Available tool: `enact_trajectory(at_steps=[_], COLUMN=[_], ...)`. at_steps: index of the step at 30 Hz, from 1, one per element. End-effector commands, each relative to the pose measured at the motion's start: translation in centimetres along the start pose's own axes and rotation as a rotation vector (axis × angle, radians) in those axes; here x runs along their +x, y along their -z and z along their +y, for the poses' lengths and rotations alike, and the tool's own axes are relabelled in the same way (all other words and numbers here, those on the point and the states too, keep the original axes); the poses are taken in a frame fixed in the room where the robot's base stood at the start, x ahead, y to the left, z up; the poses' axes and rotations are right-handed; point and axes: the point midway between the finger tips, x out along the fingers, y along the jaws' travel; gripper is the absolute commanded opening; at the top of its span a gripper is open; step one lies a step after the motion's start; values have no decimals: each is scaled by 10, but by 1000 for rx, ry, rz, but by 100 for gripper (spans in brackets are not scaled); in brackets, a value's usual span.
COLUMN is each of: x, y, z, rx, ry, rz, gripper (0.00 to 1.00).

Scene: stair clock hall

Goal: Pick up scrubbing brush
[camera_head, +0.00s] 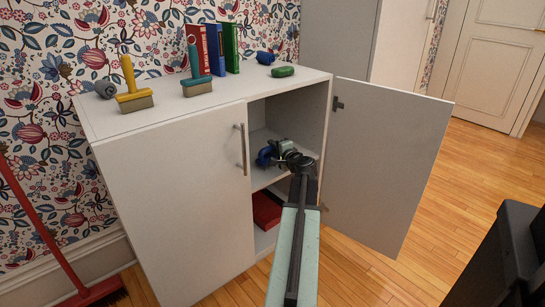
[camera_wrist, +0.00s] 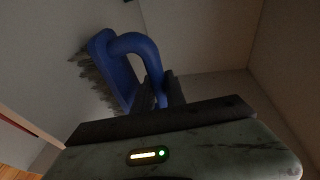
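A blue scrubbing brush (camera_wrist: 116,72) with a looped handle and grey bristles shows in the wrist view, tilted, bristles toward the left. In the head view the brush (camera_head: 264,156) is inside the open cabinet, at the level of the middle shelf. My gripper (camera_wrist: 161,92) has its dark fingers close on both sides of the handle's near leg and appears shut on it. In the head view my gripper (camera_head: 283,150) reaches in through the open right side and partly hides the brush. Whether the brush touches the shelf cannot be told.
The white cabinet (camera_head: 180,190) has its left door shut and right door (camera_head: 388,165) swung open beside my arm. A red object (camera_head: 267,211) lies on the lower shelf. On top stand a yellow-handled brush (camera_head: 131,85), a teal-handled brush (camera_head: 195,75) and books (camera_head: 217,50).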

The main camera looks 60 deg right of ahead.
Motion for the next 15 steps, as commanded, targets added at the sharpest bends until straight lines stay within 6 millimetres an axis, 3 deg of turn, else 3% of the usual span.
enact_trajectory(at_steps=[8,15], x=[0,-4], y=[0,2], z=[-1,-20], rx=[0,0], ry=[0,0], rz=[0,1], gripper=[0,0])
